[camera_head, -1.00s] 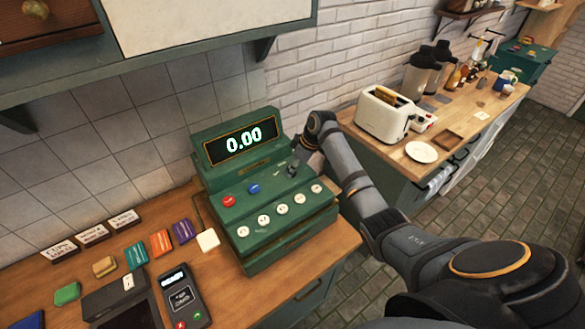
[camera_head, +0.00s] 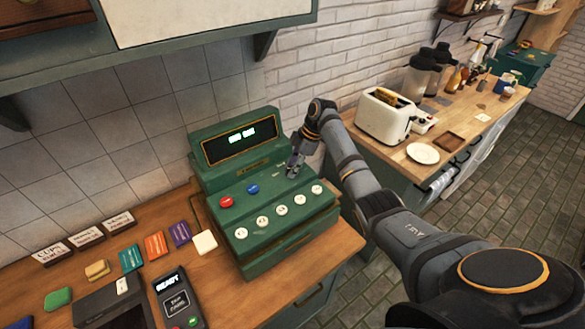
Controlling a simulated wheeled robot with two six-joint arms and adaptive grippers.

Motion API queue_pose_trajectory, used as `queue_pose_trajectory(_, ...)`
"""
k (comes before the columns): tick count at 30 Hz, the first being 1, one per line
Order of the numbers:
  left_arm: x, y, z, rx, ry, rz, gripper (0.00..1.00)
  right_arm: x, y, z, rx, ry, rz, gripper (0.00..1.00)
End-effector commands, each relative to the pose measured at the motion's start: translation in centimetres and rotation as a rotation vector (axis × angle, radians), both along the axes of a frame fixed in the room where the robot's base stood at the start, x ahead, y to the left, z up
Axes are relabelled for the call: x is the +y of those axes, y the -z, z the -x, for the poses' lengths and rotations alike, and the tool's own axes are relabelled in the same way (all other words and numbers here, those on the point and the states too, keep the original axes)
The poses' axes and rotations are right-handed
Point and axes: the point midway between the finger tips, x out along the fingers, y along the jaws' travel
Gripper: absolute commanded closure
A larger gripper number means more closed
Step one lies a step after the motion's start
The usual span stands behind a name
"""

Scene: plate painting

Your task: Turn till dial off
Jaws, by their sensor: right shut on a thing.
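The green till (camera_head: 262,222) stands on the wooden counter, with red, blue and several white buttons on its sloped front. Its display (camera_head: 240,138) shows a small, blurred green reading. My right gripper (camera_head: 292,170) is at the upper right of the till's panel, shut on the dial there. The fingers hide the dial almost wholly, so its setting cannot be read. My left gripper is not in view.
A card reader (camera_head: 177,300), colored cards (camera_head: 155,244) and small signs (camera_head: 86,238) lie left of the till. A toaster (camera_head: 388,116) and a white plate (camera_head: 422,153) stand on the counter at right.

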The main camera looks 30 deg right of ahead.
Motion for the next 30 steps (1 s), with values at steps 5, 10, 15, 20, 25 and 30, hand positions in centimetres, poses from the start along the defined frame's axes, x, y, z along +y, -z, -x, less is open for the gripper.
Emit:
queue_pose_trajectory(5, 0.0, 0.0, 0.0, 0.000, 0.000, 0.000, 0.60, -0.1, -0.1, -0.1, -0.002, -0.003, 0.002, 1.00)
queue_pose_trajectory(10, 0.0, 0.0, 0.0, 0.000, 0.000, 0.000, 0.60, 0.0, -0.1, -0.1, -0.003, -0.003, 0.002, 1.00)
queue_pose_trajectory(15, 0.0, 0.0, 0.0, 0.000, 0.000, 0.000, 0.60, 0.0, -0.1, 0.0, -0.002, -0.002, 0.001, 0.52)
queue_pose_trajectory(20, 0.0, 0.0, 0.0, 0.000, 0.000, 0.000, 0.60, 0.0, -0.1, 0.0, -0.001, -0.003, 0.000, 0.50)
queue_pose_trajectory(25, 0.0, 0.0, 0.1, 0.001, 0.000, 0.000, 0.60, -0.1, -0.2, 0.0, -0.002, -0.002, 0.001, 0.50)
queue_pose_trajectory(30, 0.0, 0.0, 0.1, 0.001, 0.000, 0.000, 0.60, -1.0, -2.6, 0.2, -0.006, -0.003, 0.002, 0.50)
